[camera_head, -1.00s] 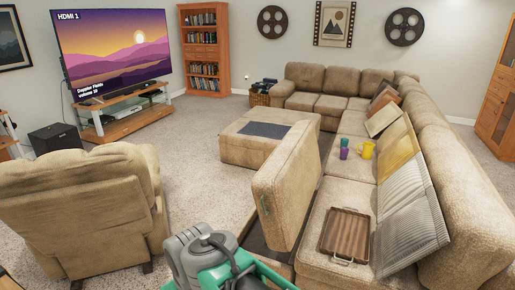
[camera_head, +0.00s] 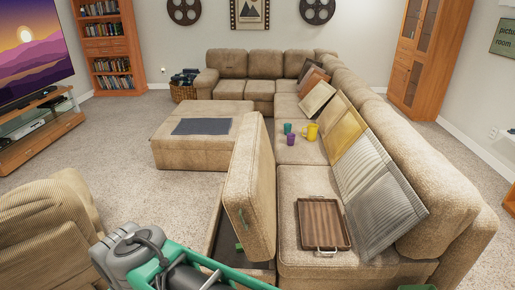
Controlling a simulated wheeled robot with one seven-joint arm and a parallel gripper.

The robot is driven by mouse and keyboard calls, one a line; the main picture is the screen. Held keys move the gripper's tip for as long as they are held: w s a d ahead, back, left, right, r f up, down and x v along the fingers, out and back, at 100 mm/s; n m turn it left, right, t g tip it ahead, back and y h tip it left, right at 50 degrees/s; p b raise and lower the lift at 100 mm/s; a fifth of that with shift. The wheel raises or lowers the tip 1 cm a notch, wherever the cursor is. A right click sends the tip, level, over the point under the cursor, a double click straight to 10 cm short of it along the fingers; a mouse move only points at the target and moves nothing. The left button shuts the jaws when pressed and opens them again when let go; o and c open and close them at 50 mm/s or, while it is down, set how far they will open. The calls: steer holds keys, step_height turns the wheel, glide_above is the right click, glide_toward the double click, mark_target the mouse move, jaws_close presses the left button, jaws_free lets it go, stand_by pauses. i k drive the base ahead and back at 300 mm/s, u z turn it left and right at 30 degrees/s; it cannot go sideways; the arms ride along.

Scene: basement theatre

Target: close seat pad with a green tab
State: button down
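The seat pad (camera_head: 252,190) is a thick beige cushion standing raised, tilted near upright, along the left side of the sofa seat. My arm, grey and green, shows at the bottom left of the head view, in front of the open space. My gripper is not in view.
A wooden tray (camera_head: 322,224) lies on the sofa seat right of the pad. Blankets (camera_head: 372,185) drape the backrest. An ottoman (camera_head: 168,150) stands behind left, an armchair (camera_head: 50,228) at left. Carpet between them is clear.

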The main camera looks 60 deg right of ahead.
mark_target(249, 198)
steer(key=z, duration=0.5)
steer(key=i, duration=0.9)
steer(key=z, duration=1)
steer(key=i, duration=0.65)
